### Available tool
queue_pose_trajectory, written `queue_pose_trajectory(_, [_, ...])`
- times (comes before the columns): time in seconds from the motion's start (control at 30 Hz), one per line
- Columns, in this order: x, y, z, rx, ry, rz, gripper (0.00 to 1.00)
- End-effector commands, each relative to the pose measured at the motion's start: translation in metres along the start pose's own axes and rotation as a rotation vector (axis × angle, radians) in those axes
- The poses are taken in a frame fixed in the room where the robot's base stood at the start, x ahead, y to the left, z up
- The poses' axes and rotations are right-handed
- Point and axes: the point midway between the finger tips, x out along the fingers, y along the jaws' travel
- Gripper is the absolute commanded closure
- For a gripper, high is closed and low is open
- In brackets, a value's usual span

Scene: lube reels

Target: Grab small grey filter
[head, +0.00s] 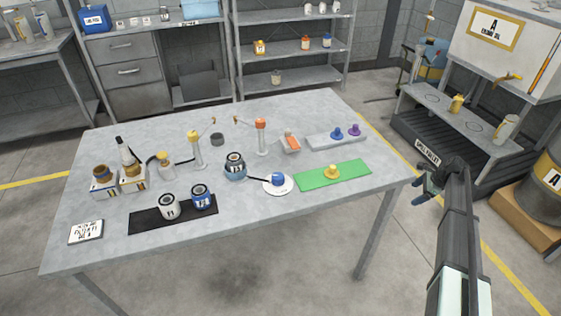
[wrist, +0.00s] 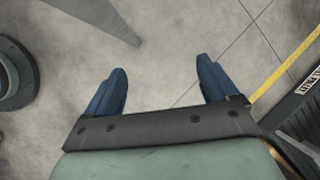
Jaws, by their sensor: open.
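A small grey-white can with a dark top and a label (head: 168,206) stands upright on a black mat (head: 143,224) at the front of the table; it looks like the grey filter. A similar blue can (head: 201,197) stands just right of it on the mat. A small dark grey cylinder (head: 217,140) stands farther back; I cannot tell what it is. My gripper (head: 420,193) is off the table's right edge, far from these things. The wrist view shows its blue fingers (wrist: 162,68) apart and empty above the floor.
The table (head: 300,215) also holds bottles, tall posts (head: 262,138), a round jar (head: 235,167), a white dish (head: 279,184), a green mat (head: 318,179) and a grey tray (head: 320,143). A label card (head: 86,231) lies front left. The front right tabletop is clear.

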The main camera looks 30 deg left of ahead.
Motion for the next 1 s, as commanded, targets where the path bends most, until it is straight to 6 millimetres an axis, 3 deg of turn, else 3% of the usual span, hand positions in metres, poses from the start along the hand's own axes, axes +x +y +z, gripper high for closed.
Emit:
queue_pose_trajectory(0.03, [-0.019,-0.021,0.01,0.001,0.018,-0.019,0.13])
queue_pose_trajectory(0.27, [-0.093,-0.084,0.052,0.031,0.093,-0.094,0.13])
queue_pose_trajectory(0.37, [-0.12,-0.103,0.087,0.044,0.116,-0.117,0.13])
queue_pose_trajectory(0.4, [-0.127,-0.108,0.109,0.048,0.123,-0.119,0.13])
queue_pose_trajectory(0.67, [-0.118,-0.089,0.242,0.068,0.127,-0.064,0.13])
queue_pose_trajectory(1.0, [-0.104,-0.027,0.424,0.094,0.147,0.018,0.13])
